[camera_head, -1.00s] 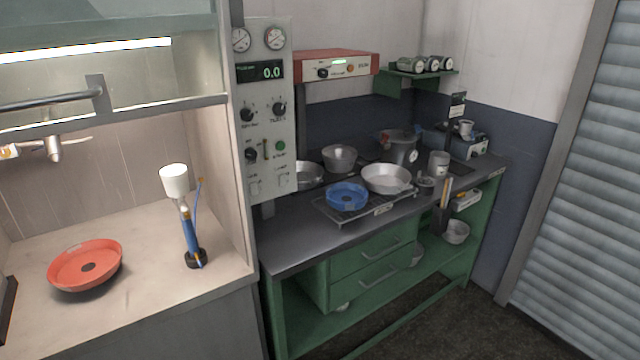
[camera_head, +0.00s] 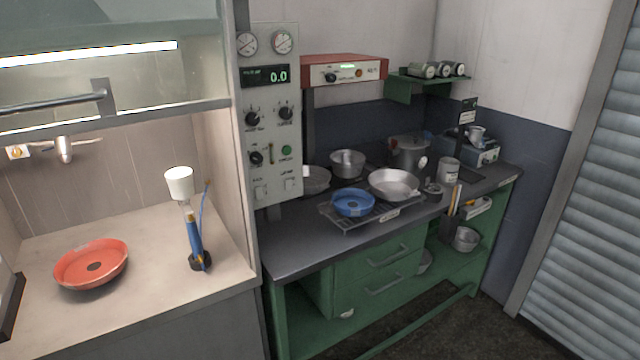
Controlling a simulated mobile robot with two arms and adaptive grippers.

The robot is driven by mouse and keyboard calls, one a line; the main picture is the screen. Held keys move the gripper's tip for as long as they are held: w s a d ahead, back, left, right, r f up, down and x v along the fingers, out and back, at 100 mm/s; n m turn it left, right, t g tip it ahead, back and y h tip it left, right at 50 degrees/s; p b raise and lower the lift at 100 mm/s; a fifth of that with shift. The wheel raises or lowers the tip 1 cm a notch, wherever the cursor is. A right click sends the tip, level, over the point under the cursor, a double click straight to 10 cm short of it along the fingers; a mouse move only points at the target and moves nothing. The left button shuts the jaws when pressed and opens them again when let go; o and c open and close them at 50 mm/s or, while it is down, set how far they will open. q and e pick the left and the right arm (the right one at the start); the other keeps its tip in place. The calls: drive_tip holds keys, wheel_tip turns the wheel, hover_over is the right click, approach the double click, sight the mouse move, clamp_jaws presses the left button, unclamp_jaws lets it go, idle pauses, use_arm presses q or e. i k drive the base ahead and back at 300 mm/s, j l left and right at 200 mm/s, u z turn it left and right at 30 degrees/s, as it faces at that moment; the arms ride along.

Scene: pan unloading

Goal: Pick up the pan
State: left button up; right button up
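Several pans stand on the dark countertop of the green bench in the head view. A shallow silver pan (camera_head: 394,184) sits on the hob (camera_head: 366,219) at its right side. A blue round pan or dish (camera_head: 353,202) sits on the front of the same hob. A grey pan (camera_head: 315,179) stands at the left, partly hidden by the control panel. A deeper silver pot (camera_head: 347,163) is behind them. I cannot tell which one the task means. Neither of my grippers is in view.
A red-orange dish (camera_head: 92,264) and a blue burner-like tool (camera_head: 196,240) stand on the pale counter at left. A control panel (camera_head: 271,112) divides the counters. A large pot (camera_head: 409,152) stands farther back. Dark floor (camera_head: 455,330) lies free before the bench.

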sight(315, 179)
drive_tip(key=i+l+z, duration=0.15)
drive_tip(key=i+z, duration=0.4)
drive_tip(key=i, duration=0.3)
